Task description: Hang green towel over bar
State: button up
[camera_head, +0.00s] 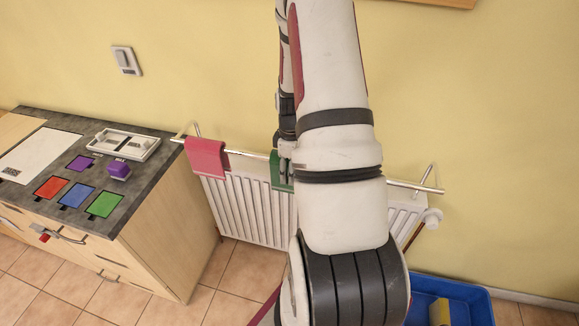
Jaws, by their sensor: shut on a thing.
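The green towel (277,171) shows as a narrow strip at the metal bar (248,154), in front of the white radiator. Its right part is hidden behind my arm. My gripper (285,150) is at the towel's top, at the bar's height, and is shut on the towel. The fingertips are mostly hidden by my arm, so I cannot tell how far the towel lies over the bar's far side.
A pink towel (207,157) hangs over the bar's left part. The radiator (236,205) stands below. A counter (140,170) with a tray and coloured squares is at left. A blue bin (470,300) stands at lower right. The bar's right part (405,184) is bare.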

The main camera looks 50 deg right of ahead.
jog(key=shift+f, duration=0.15)
jog(key=o, duration=1.3)
